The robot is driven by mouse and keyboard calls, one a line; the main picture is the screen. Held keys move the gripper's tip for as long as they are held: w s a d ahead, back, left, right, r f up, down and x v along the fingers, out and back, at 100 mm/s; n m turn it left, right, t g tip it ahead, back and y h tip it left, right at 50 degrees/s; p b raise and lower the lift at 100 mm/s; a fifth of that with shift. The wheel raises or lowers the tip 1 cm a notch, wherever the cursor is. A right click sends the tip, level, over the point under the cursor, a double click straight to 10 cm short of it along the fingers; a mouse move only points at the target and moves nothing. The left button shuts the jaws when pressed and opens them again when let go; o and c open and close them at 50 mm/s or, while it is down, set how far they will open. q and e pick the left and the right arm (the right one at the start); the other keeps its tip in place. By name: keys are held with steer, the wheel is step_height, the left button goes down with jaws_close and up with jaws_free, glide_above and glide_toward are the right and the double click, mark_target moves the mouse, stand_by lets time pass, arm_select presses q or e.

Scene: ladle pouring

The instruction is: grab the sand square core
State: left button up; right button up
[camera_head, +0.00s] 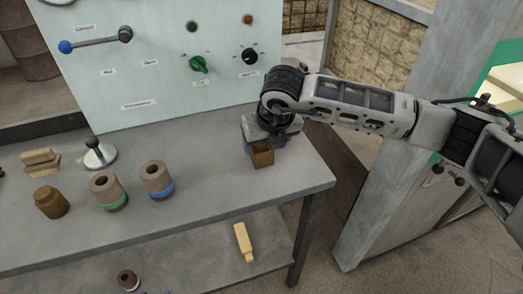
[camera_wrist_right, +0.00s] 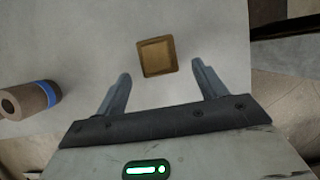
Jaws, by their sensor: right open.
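The sand square core (camera_head: 263,157) is a small brown block standing on the grey table near its right end. In the right wrist view its square top (camera_wrist_right: 157,56) shows between and slightly beyond the fingertips. My right gripper (camera_head: 258,150) is above and just behind the core in the head view, pointing down. In the right wrist view the right gripper (camera_wrist_right: 160,80) is open, with a finger on each side and clear gaps to the core. The head view hides part of the fingers and the core's upper back. My left gripper does not show.
On the grey table (camera_head: 215,215) stand a blue-banded cylinder (camera_head: 157,180), a green-banded cylinder (camera_head: 108,191), a brown round core (camera_head: 51,202), a brush (camera_head: 41,160) and a white-based tool (camera_head: 99,153). A control panel (camera_head: 150,75) rises behind. A yellow piece (camera_head: 243,242) lies on the lower shelf.

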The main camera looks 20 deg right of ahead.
mark_target(262, 149)
steer(key=shift+w+p+x, duration=0.2)
steer(key=shift+p+x, duration=0.05)
steer(key=shift+x, duration=1.1)
steer(key=shift+w+p+x, duration=0.2)
steer(key=shift+w+x, duration=0.05)
steer(key=shift+x, duration=1.1)
steer(key=shift+r, duration=0.25)
steer(key=c, duration=1.2)
